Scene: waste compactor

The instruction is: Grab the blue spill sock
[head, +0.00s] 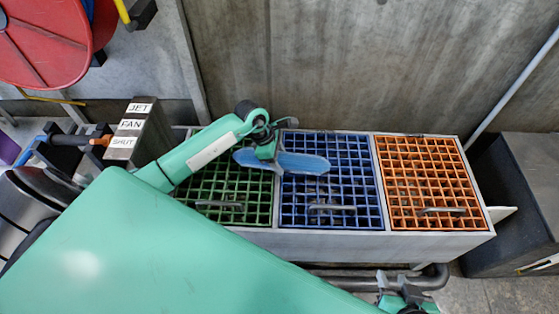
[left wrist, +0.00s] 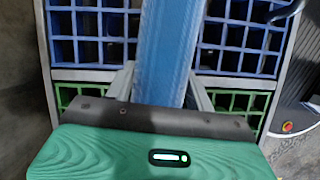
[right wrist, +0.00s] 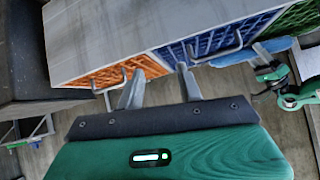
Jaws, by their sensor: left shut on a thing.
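The blue spill sock (head: 305,164) is a long, light-blue rounded roll lying crosswise over the green and blue grates. My left gripper (head: 268,150) is shut on it near its middle. In the left wrist view the sock (left wrist: 165,45) runs between the two fingers and away over the grates. I cannot tell how far it is above them. Its end also shows in the right wrist view (right wrist: 275,45). My right gripper (right wrist: 158,88) is open and empty, low in front of the bin row; part of it shows at the bottom of the head view.
The bin row holds a green grate (head: 215,190), a blue grate (head: 335,195) and an orange grate (head: 430,180), each with a handle. A labelled box (head: 138,130) stands left, a red reel (head: 45,40) upper left, a dark cabinet (head: 530,190) right. A concrete wall (head: 340,60) is behind.

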